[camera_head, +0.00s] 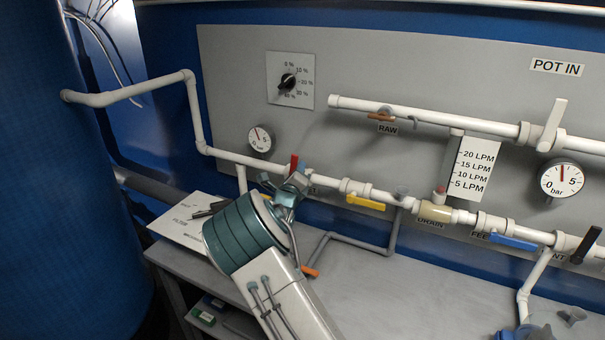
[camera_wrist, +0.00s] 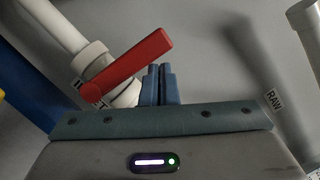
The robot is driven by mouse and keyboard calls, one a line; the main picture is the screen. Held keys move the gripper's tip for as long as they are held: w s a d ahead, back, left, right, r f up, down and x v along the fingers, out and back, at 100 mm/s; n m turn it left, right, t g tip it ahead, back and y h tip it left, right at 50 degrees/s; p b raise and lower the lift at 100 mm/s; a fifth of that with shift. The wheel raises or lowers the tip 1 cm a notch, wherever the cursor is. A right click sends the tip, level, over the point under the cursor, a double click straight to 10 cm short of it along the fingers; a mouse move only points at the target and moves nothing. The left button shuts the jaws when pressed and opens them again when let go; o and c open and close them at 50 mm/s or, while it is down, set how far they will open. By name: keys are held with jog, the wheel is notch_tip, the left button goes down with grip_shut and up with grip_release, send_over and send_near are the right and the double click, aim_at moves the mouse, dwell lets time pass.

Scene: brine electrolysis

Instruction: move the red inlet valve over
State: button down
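The red inlet valve shows in the wrist view as a long red handle (camera_wrist: 135,62) on a white pipe fitting. The handle slants from its pivot at lower left to its free end at upper right. In the head view only a small upright red piece of the valve (camera_head: 294,164) shows above my gripper (camera_head: 292,184); my wrist hides the rest. In the wrist view my gripper's blue fingers (camera_wrist: 160,84) are together with nothing between them.
A yellow-handled valve (camera_head: 366,202) and a drain valve (camera_head: 435,212) sit on the same pipe to the right. A pressure gauge (camera_head: 260,139) is up left. The grey bench (camera_head: 370,290) lies below. A big blue tank (camera_head: 60,200) stands at left.

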jog(key=shift+w+a+r, duration=0.2)
jog(key=shift+a+r, duration=0.05)
jog(key=shift+a, duration=0.2)
jog(key=shift+s, duration=0.15)
dwell(0.3)
